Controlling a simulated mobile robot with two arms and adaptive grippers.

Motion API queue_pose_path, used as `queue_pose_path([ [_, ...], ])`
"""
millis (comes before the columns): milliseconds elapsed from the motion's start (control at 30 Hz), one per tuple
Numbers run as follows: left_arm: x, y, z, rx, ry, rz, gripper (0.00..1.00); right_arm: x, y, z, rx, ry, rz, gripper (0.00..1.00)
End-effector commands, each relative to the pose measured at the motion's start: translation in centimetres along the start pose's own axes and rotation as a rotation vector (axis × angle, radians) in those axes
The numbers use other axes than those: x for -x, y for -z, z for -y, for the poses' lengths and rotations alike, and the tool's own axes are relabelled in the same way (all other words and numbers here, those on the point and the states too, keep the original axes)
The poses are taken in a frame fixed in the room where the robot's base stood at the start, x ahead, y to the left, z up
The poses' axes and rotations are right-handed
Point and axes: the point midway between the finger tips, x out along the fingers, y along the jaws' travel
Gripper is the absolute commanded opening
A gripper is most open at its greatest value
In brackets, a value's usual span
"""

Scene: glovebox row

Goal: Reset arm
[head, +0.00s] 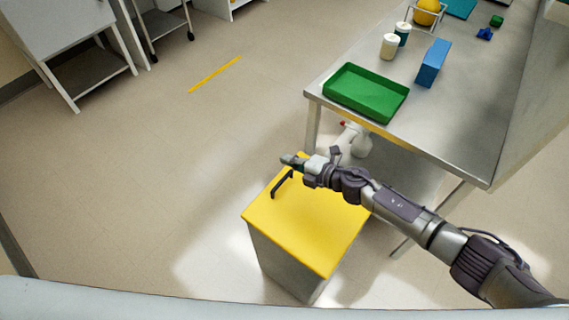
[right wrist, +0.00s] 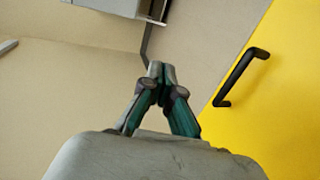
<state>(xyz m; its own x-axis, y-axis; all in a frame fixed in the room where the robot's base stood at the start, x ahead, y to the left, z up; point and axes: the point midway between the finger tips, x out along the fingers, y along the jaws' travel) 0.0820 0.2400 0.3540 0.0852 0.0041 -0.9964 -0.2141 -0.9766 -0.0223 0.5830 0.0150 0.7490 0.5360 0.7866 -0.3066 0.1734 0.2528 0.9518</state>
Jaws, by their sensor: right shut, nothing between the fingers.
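My right arm reaches in from the lower right in the head view. Its gripper (head: 287,160) is over the far left edge of a yellow-topped box (head: 315,240), just above the box's black handle (head: 282,183). In the right wrist view the gripper (right wrist: 161,68) is shut and empty, with its fingertips together. The black handle (right wrist: 238,76) lies to the right of the fingers there, apart from them, on the yellow surface (right wrist: 280,100). My left gripper does not show.
A steel table (head: 440,130) stands at the right with a green tray (head: 366,92), a blue box (head: 433,62) and white-bodied jars (head: 389,46). A white bottle (head: 357,142) is below the table's edge. A cart (head: 95,75) stands at the upper left. The floor at left is clear.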

Motion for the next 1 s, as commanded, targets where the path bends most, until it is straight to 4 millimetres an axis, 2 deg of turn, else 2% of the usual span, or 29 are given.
queue_pose_path([
  [33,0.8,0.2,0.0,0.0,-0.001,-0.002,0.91,0.6,0.0,-1.1,0.003,0.0,-0.001,0.0],
  [133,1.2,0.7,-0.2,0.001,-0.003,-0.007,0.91,1.1,0.0,-2.0,0.002,-0.001,-0.001,0.0],
  [467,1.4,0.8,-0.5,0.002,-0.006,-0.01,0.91,1.4,0.2,-2.7,-0.012,-0.007,0.005,0.0],
  [567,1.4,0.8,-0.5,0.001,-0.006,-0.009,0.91,1.3,1.3,-3.8,-0.1,-0.06,0.052,0.0],
  [667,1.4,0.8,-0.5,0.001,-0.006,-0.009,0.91,2.0,2.4,-5.9,-0.317,-0.158,0.183,0.0],
  [733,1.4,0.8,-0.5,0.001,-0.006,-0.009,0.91,4.0,2.3,-6.7,-0.544,-0.217,0.326,0.0],
  [800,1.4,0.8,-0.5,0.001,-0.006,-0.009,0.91,7.3,1.7,-6.1,-0.802,-0.241,0.493,0.0],
  [867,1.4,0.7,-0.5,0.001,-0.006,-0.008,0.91,10.9,1.5,-4.3,-1.021,-0.227,0.636,0.0],
  [900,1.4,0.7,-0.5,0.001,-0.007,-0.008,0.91,13.6,1.7,-2.7,-1.16,-0.202,0.73,0.0],
  [1000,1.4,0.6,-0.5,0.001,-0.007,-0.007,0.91,19.1,3.0,0.7,-1.411,-0.123,0.9,0.0],
])
